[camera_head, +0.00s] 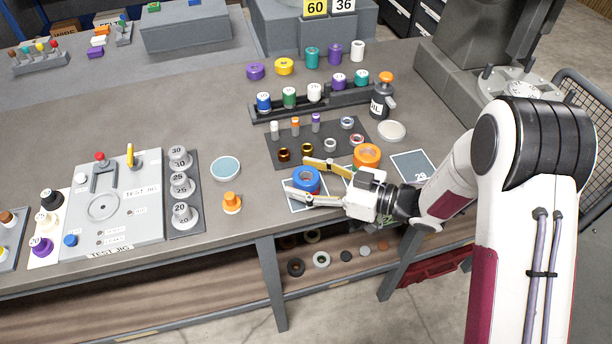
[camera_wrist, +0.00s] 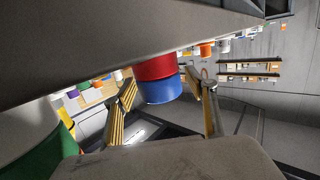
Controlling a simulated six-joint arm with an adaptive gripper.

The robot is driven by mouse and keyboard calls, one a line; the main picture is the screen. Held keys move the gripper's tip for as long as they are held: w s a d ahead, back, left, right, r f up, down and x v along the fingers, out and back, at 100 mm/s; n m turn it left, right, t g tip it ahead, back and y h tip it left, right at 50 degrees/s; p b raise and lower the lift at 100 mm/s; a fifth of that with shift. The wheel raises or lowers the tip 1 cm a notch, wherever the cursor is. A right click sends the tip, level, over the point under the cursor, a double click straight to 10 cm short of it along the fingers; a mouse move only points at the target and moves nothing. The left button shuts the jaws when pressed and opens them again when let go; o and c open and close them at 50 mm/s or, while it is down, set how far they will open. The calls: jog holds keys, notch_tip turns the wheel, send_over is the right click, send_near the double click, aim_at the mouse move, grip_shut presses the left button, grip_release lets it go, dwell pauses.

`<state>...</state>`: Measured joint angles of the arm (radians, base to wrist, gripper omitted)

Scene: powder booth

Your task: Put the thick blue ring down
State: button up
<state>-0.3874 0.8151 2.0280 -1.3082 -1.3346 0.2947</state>
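The thick blue ring (camera_head: 306,175) is near the front edge of the bench, above or on a pale printed card (camera_head: 293,207). My gripper (camera_head: 298,177) has its two fingers spread on either side of it. In the wrist view the blue ring (camera_wrist: 161,90) shows between the fingertips, with a red band or piece (camera_wrist: 154,68) adjoining it; I cannot tell if that is a separate part. A narrow gap shows between the ring and the right-hand finger in that view. The ring's underside is hidden in the head view.
An orange ring (camera_head: 367,155) stands just behind my gripper. A dark mat (camera_head: 290,157) with small rings and pegs lies behind. Another printed card (camera_head: 413,166) lies to the right.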

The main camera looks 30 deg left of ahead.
jog(key=shift+r, duration=0.15)
jog(key=shift+r, duration=0.4)
jog(key=d+r, duration=0.1)
jog(key=d, duration=1.1)
jog(key=shift+w+r, duration=0.35)
jog(key=shift+w, duration=0.05)
jog(key=shift+a, duration=0.15)
dwell(0.4)
